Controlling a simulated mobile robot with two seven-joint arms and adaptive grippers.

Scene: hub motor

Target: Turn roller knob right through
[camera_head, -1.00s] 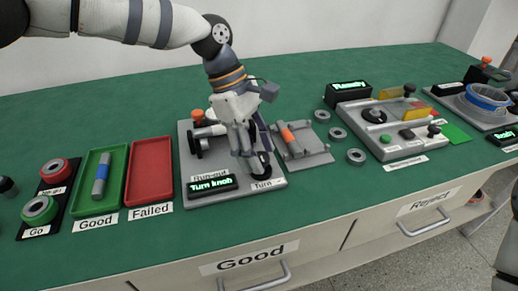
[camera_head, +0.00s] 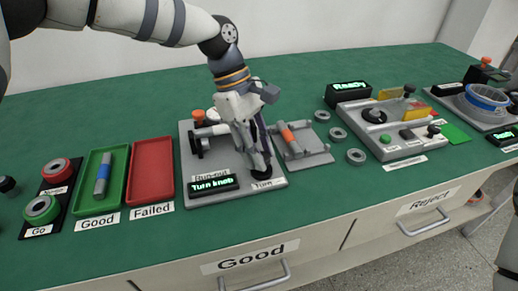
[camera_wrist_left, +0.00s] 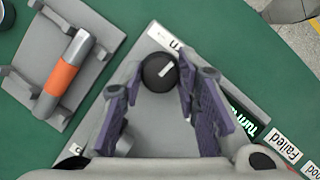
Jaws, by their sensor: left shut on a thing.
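The run-out station (camera_head: 198,185) is a grey plate with a lit "Turn knob" display (camera_head: 213,184). It stands right of the red Failed tray. Its knob (camera_wrist_left: 158,72) is round and black with a white mark, and sits on the plate near the "Turn" label. My left gripper (camera_wrist_left: 157,82) reaches down over the station with its purple-grey fingers shut on the knob, one finger on each side. In the head view the left gripper (camera_head: 258,165) covers most of the knob. My right gripper is not in view.
A green Good tray (camera_head: 85,197) holds a grey roller with a blue band. The red Failed tray (camera_head: 152,172) is empty. A grey stand (camera_head: 313,155) close right of the gripper holds an orange-banded roller. Several loose rings (camera_head: 338,133) lie further right.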

